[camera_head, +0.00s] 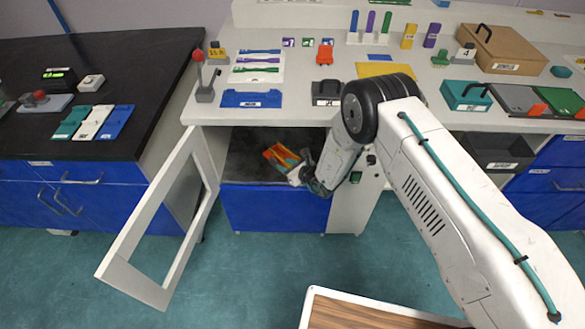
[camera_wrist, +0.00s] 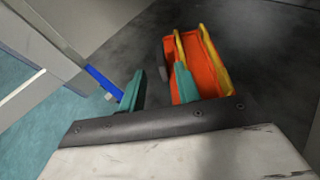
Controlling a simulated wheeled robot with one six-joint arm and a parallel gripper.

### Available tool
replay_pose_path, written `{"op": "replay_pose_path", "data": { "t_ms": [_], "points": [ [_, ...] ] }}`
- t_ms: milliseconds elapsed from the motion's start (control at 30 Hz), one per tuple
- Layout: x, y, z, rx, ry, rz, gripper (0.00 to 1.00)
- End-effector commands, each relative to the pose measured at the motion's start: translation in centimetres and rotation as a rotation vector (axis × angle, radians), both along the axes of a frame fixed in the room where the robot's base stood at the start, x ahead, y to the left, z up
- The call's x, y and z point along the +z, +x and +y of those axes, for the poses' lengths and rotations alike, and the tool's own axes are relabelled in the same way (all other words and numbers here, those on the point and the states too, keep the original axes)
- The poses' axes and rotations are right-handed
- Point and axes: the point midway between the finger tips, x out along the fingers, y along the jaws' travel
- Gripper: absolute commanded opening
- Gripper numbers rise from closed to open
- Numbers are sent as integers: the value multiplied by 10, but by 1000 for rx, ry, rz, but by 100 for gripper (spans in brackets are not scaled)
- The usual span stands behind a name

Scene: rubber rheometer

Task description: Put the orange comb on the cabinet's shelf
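An orange piece with yellow strips (camera_head: 283,157), which I take to be the orange comb, lies on the dark shelf (camera_head: 240,160) inside the open cabinet. In the wrist view the orange piece (camera_wrist: 207,65) lies at and beyond the right finger, which covers part of it. My gripper (camera_wrist: 157,88) has two teal fingers standing apart, with a gap between them and no object clasped. In the head view my gripper (camera_head: 305,172) reaches into the cabinet opening beside the orange piece. Its fingers are hard to make out there.
The white-framed cabinet door (camera_head: 130,235) stands open at the left of the opening. The bench top above holds a blue tray (camera_head: 252,98), a teal box (camera_head: 465,95) and several other items. The shelf's left part looks clear.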

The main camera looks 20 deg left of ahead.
Motion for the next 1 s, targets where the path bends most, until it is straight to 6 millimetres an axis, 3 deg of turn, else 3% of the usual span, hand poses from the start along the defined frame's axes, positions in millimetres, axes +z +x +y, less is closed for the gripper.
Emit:
{"op": "replay_pose_path", "data": {
  "t_ms": [100, 300, 733, 867, 967, 1000],
  "points": [
    [9, -10, -18, -3, 0, 1, 33],
    [16, -20, -33, -1, 1, -1, 33],
    [17, -26, -34, 23, -2, -4, 33],
    [21, -55, -27, 166, -17, -15, 33],
    [50, -89, -22, 373, -24, -49, 33],
    [71, -103, -22, 471, -26, -72, 33]
  ]
}}
